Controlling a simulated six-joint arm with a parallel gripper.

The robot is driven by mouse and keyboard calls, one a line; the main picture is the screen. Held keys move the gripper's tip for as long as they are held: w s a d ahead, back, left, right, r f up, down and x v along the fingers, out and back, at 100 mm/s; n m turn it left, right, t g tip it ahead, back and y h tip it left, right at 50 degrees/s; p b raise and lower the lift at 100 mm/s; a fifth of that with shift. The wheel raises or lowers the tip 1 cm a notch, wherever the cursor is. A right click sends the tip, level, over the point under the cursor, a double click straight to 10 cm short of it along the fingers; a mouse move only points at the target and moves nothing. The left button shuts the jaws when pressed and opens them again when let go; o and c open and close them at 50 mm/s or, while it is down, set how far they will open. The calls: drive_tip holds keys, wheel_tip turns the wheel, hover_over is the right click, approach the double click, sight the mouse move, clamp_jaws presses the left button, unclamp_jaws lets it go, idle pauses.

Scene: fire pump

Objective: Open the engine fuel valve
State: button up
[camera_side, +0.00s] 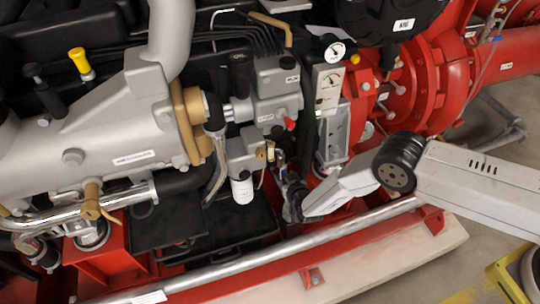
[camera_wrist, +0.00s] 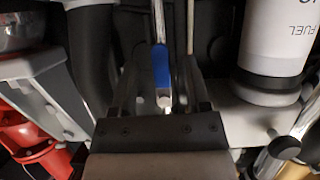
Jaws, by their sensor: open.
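A lever with a blue grip (camera_wrist: 161,66) stands in the middle of the wrist view, with a pale metal end below the blue part. My gripper (camera_wrist: 161,88) is open, with one dark finger on each side of the blue lever. I cannot tell whether either finger touches it. In the side view my gripper (camera_side: 286,178) reaches in from the lower right to the valve fittings beside the white filter. The lever is small and hard to make out there. A white cylinder marked FUEL (camera_wrist: 278,38) is right of the lever in the wrist view.
The white filter (camera_side: 242,190) hangs close to the left of my gripper in the side view. A grey engine block (camera_side: 277,88) with a red knob and a gauge panel (camera_side: 329,88) stand above. A silver rail (camera_side: 250,258) runs below my arm. Room around the fingers is tight.

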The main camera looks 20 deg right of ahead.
drive_tip(key=v, duration=0.7)
drive_tip(key=shift+s, duration=0.2)
drive_tip(key=shift+r, duration=0.1)
idle(0.4)
drive_tip(key=d+r+g, duration=0.2)
drive_tip(key=d+r, duration=0.1)
drive_tip(key=r, duration=0.3)
drive_tip(key=d+r+g+y, duration=0.1)
drive_tip(key=d+r+g, duration=0.15)
drive_tip(key=r, duration=0.35)
drive_tip(key=d+r+g, duration=0.1)
drive_tip(key=d+r, duration=0.3)
drive_tip(key=r, duration=0.3)
drive_tip(key=s+d+r+g, duration=0.1)
drive_tip(key=s+d+r, duration=0.2)
drive_tip(key=s, duration=0.3)
drive_tip(key=s+d+r+g, duration=0.2)
drive_tip(key=s+d+r, duration=0.2)
drive_tip(key=s+d, duration=0.2)
drive_tip(key=s+d+r+g+h, duration=0.1)
drive_tip(key=s+d+r+g, duration=0.1)
drive_tip(key=s+d, duration=0.3)
drive_tip(key=shift+s+r, duration=0.8)
drive_tip(key=shift+s, duration=0.3)
